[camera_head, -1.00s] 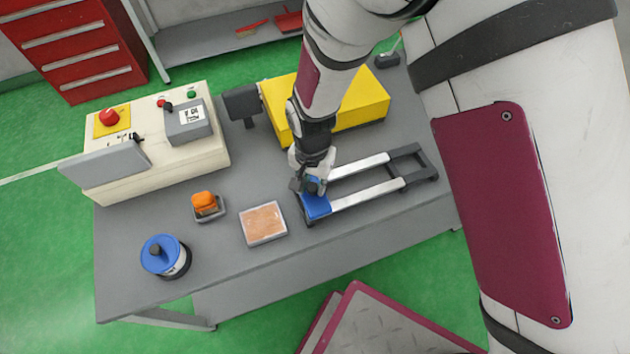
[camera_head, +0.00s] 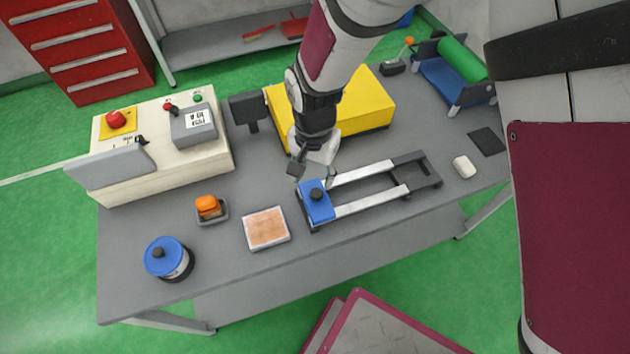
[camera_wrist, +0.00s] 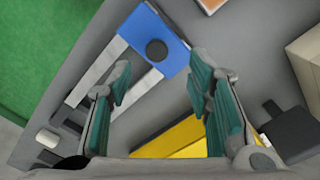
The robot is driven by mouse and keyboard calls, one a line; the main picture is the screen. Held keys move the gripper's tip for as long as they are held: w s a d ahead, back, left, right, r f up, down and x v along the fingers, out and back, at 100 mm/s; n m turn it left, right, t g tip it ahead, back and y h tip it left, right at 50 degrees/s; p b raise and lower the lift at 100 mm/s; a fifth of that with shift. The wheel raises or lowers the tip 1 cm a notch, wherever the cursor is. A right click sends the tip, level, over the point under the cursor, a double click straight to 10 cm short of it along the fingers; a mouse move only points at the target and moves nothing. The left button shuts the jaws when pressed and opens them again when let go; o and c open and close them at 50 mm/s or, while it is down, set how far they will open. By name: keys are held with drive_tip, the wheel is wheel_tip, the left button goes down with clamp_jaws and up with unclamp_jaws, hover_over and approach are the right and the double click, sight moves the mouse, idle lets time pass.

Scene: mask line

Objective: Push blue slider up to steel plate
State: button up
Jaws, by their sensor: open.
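The blue slider (camera_head: 317,203) with a black round knob (camera_head: 316,194) sits at the left end of a pair of pale metal rails (camera_head: 372,204). The slider also shows at the top of the wrist view (camera_wrist: 153,36). At the rails' right end is a dark grey end frame (camera_head: 412,162). I cannot tell a separate steel plate apart from the rail parts. My gripper (camera_head: 313,174) is open and empty, just behind the slider and apart from the knob. In the wrist view its teal-padded fingers (camera_wrist: 158,88) stand apart, with the slider beyond them.
A yellow box (camera_head: 362,105) stands behind the rails. An orange-brown square tray (camera_head: 266,229), an orange item (camera_head: 208,206) and a blue-lidded round pot (camera_head: 166,258) are to the left. A white object (camera_head: 464,167) lies to the right. The cream control box (camera_head: 160,150) is at back left.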

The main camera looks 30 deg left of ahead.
drive_tip(key=shift+r, duration=2.4)
